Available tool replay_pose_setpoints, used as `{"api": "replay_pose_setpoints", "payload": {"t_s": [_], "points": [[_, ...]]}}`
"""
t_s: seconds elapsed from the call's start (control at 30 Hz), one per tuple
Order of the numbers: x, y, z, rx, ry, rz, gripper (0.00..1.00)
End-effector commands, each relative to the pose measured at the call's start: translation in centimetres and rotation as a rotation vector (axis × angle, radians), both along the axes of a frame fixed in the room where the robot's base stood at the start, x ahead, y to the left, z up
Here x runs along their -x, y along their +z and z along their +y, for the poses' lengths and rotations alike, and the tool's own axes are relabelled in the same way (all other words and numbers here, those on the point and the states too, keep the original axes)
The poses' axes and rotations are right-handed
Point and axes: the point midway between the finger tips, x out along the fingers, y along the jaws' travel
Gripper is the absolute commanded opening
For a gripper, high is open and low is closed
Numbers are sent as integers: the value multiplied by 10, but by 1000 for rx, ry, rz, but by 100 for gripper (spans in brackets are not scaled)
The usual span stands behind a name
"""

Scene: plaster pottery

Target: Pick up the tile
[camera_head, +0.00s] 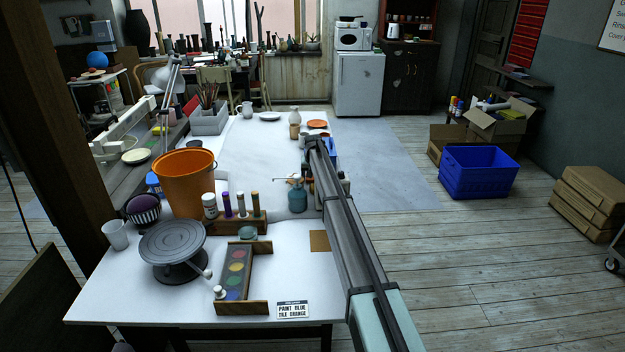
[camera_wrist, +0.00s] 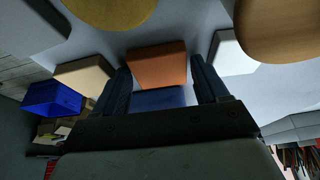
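In the wrist view, a flat orange-brown block (camera_wrist: 158,66), likely a tile, lies between the two fingers of my gripper (camera_wrist: 160,70). A dark blue face (camera_wrist: 158,99) shows just below it; I cannot tell whether it belongs to the same piece. The fingers are spread apart, one on each side of the orange-brown block; contact is unclear. A tan block (camera_wrist: 84,80) lies left of the fingers and a white block (camera_wrist: 232,55) right of them. In the head view my arm hides the fingers; something blue (camera_head: 333,148) shows beside its far end.
A wooden round edge (camera_wrist: 282,28) is near the right finger. On the white table (camera_head: 260,158) stand an orange bucket (camera_head: 186,184), a turntable (camera_head: 172,243), a paint palette (camera_head: 236,268) and a sign (camera_head: 292,309) reading "PAINT BLUE TILE ORANGE". A blue crate (camera_head: 480,172) is on the floor.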

Motion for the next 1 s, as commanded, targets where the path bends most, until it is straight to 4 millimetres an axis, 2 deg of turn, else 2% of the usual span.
{"api": "replay_pose_setpoints", "payload": {"t_s": [0.03,0.43,0.77,1.0], "points": [[0,0,0,0,0,0,68],[0,1,0,0,0,-1,31],[0,5,0,0,0,-1,31],[0,29,0,0,0,-2,31]]}}
